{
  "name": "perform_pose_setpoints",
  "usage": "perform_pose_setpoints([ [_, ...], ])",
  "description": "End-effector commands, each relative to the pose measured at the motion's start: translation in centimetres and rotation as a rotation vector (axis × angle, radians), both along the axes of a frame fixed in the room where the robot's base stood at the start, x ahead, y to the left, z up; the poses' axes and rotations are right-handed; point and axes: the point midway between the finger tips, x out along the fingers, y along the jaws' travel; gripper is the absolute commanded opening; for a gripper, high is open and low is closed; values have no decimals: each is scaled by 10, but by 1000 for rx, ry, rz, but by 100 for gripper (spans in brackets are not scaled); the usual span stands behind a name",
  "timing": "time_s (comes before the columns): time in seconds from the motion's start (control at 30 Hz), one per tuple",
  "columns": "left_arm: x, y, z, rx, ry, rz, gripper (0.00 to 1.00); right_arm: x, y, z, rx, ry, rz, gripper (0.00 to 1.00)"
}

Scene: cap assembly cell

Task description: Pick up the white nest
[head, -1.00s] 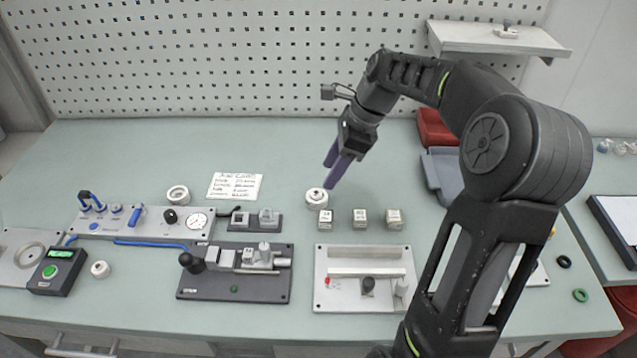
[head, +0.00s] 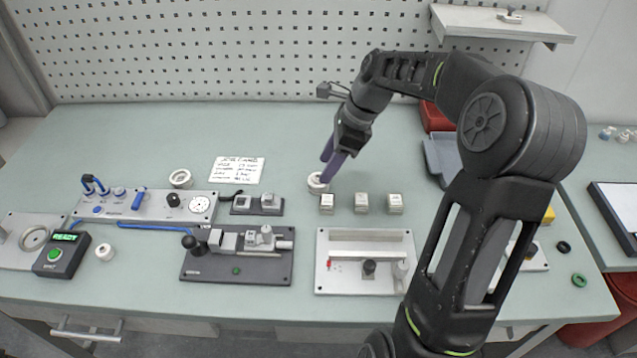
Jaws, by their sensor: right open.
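A round white nest (head: 314,184), ring-shaped, stands on the green bench top near the middle of the head view. My right gripper (head: 324,170) is directly over it, with two purple fingers pointing down and to the left. The fingers are apart and hold nothing. Their tips overlap the nest in the picture and hide part of it; I cannot tell if they touch it. A second white ring (head: 180,178) stands farther left, behind the gauge panel. My left gripper is not in view.
Several small pale cubes (head: 361,203) stand in a row just right of the nest. In front are a dark fixture plate (head: 215,272) and a light fixture plate (head: 345,287). A written card (head: 236,170) lies to the left. The bench behind the nest is clear.

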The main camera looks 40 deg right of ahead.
Motion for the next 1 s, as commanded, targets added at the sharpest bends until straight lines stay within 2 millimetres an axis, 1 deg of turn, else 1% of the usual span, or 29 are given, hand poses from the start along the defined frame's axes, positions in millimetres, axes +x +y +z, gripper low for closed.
perform_pose_setpoints([
  [0.2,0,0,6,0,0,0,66,5,9,-30,4,3,1,50],
  [0.33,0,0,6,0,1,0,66,8,13,-41,2,3,0,50],
  [0.93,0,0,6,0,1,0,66,9,13,-42,1,1,0,50],
  [1.0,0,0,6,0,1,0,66,9,13,-42,1,1,0,45],
])
